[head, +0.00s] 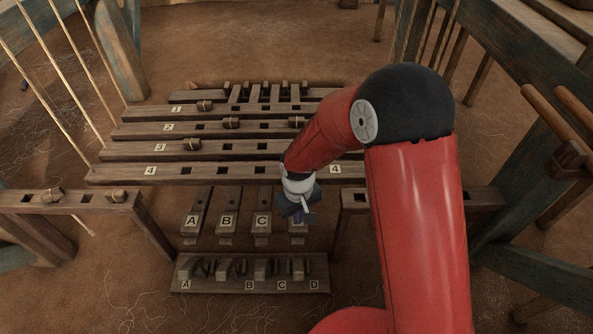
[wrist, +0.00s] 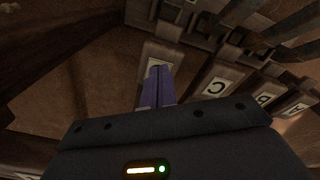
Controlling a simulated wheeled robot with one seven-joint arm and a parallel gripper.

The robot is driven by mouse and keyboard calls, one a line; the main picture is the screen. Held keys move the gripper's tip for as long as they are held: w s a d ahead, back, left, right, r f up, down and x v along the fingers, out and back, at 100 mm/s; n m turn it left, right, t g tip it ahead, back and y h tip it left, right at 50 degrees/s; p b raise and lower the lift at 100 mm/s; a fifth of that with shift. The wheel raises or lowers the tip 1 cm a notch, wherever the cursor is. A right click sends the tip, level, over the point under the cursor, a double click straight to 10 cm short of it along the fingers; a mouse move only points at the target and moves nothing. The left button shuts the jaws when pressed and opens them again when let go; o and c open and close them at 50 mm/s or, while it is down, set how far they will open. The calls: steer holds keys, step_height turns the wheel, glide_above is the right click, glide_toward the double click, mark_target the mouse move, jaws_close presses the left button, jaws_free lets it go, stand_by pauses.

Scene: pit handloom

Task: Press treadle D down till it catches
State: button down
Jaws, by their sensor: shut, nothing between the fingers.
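Treadle D (head: 299,239) is the rightmost of a row of wooden treadles, mostly hidden behind my gripper in the head view. In the wrist view its pale label plate (wrist: 153,52) shows behind the fingertips, with the letter covered. My gripper (head: 297,219) is shut and empty, pointing down over treadle D. In the wrist view its purple fingers (wrist: 159,72) are together and overlap the treadle. I cannot tell whether the tips touch it. The lettered catch block (head: 250,275) lies in front of the treadle ends, with a D label at its right end.
Treadles A (head: 192,212), B (head: 226,212) and C (head: 262,212) stand side by side to the left of D. Numbered wooden bars (head: 220,151) with pegs lie behind. A wooden rail (head: 365,201) is close on the right of my gripper.

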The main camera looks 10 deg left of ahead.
mark_target(298, 228)
stand_by(0.3)
step_height(298, 228, down, 12)
steer(key=shift+w, duration=0.15)
stand_by(1.5)
steer(key=shift+r, duration=0.1)
steer(key=shift+r+p, duration=1.6)
steer(key=shift+r, duration=0.8)
steer(key=shift+s, duration=0.25)
